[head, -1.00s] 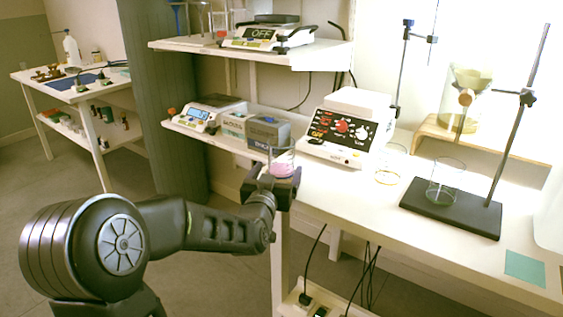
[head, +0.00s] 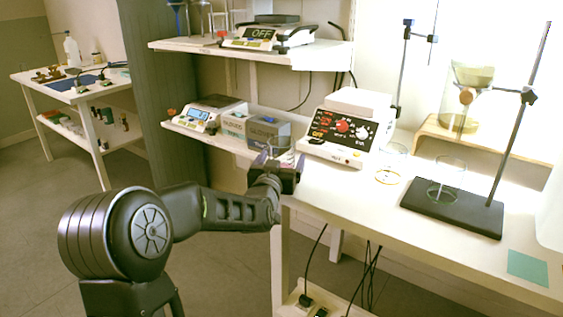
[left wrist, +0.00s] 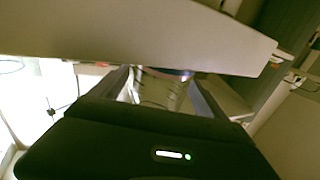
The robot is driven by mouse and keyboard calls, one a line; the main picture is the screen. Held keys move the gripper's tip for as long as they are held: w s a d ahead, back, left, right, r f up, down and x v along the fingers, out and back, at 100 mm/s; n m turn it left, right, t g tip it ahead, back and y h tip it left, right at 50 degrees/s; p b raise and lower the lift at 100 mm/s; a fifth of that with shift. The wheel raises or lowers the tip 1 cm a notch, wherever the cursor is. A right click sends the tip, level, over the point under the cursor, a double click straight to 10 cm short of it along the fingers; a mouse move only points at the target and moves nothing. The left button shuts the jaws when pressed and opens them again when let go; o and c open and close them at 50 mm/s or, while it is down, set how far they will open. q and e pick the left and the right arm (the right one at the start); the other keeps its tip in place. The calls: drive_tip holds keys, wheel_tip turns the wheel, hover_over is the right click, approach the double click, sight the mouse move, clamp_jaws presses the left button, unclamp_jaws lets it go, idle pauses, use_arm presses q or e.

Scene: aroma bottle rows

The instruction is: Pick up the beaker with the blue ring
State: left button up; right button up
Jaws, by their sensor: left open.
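In the left wrist view a clear glass beaker (left wrist: 160,92) with a dark blue and reddish band near its top shows between my open fingers; whether they touch it I cannot tell. In the head view my left gripper (head: 277,160) is at the bench's left end, before the grey box. The beaker cannot be made out clearly there. A beaker with a yellow ring (head: 389,177) stands on the bench to the right. A glass beaker with a greenish ring (head: 445,193) stands on the black stand base. My right gripper is not in view.
A hotplate stirrer (head: 345,132) stands right of my gripper. A grey box (head: 267,132) and a scale (head: 205,113) sit on the shelf behind. A stand rod (head: 518,125) rises at the right. A pale surface (left wrist: 130,35) crosses the wrist view close up.

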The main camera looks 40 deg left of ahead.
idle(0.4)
use_arm(q)
drive_tip(key=c, duration=1.6)
wheel_tip(320, 180, up, 10)
drive_tip(key=p, duration=0.3)
drive_tip(key=shift+s, duration=0.1)
